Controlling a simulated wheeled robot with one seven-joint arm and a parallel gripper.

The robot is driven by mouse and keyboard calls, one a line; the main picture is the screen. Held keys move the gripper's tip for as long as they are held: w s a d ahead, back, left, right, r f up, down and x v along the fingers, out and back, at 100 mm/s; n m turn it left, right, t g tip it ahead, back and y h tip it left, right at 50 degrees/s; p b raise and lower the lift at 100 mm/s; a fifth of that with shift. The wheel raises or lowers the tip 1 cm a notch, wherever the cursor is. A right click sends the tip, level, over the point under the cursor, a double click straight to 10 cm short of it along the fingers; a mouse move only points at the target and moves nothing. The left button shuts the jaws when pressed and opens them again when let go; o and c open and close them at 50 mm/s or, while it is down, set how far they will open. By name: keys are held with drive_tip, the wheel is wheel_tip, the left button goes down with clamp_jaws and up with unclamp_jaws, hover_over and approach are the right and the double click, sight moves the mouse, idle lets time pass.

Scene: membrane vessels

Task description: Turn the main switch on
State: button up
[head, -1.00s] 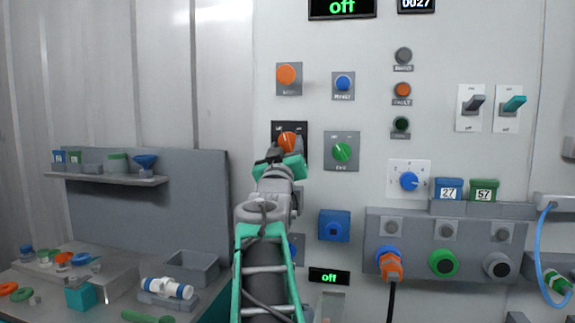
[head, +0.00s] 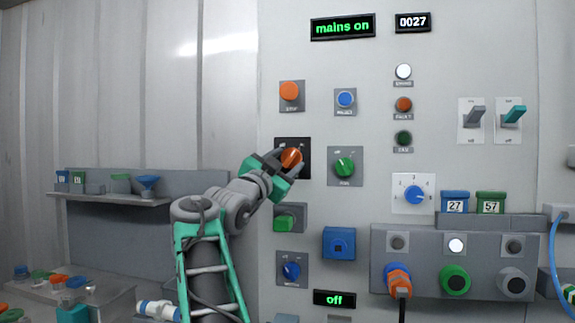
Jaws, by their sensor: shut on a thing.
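The main switch (head: 291,158) is an orange rotary knob on a black plate on the grey panel. My gripper (head: 283,166) is at the knob with its teal and dark fingers around it, shut on it. The knob is tilted, its upper end leaning right. Part of the plate is hidden by my gripper. The display (head: 343,27) at the top reads "mains on" in green. The top lamp (head: 403,72) on the panel glows white.
A green rotary knob (head: 345,167) is close to the right of my gripper, and an orange button (head: 289,91) is above it. A green switch (head: 288,217) and a blue socket (head: 339,243) are below. A shelf (head: 110,198) with small containers is at left.

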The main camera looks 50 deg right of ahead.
drive_tip(key=shift+w+f+m, duration=0.15)
drive_tip(key=shift+m, duration=0.55)
drive_tip(key=shift+g, duration=0.4)
drive_tip(key=o, duration=1.1)
drive_tip(key=shift+o, duration=1)
drive_tip(key=b+v, duration=0.1)
drive_tip(key=v, duration=0.6)
drive_tip(key=shift+a, duration=0.4)
